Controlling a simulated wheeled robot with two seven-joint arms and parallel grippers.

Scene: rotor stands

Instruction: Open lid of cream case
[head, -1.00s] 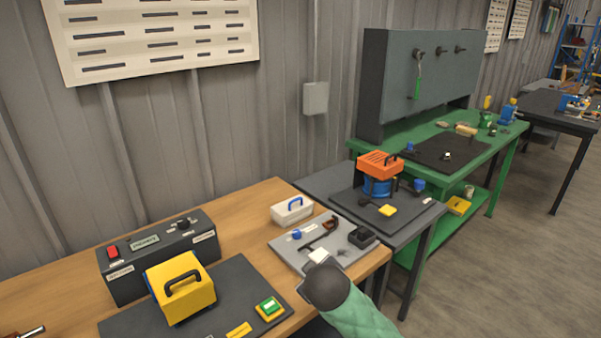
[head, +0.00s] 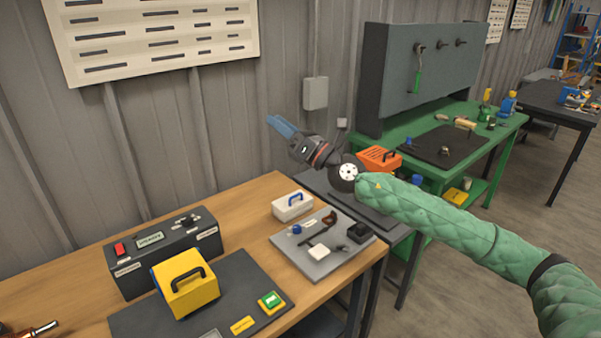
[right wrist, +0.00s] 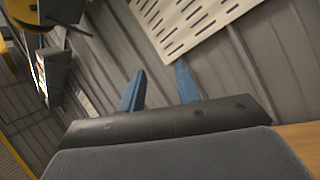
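The cream case (head: 292,206) is a small box with a blue handle on top. It stands upright on the wooden bench at the back edge of the grey mat, and its lid looks closed. My right gripper (head: 280,126) is in the air above and behind the case, with its blue fingers pointing up and left. In the right wrist view its fingers (right wrist: 160,80) are apart with nothing between them. The case does not show clearly in that view. My left gripper is not in view.
The grey mat (head: 318,266) holds small parts and a white block. A yellow case (head: 186,285) and a dark control box (head: 128,273) stand to the left. An orange case (head: 372,160) is on the bench behind my right arm. The wall is behind.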

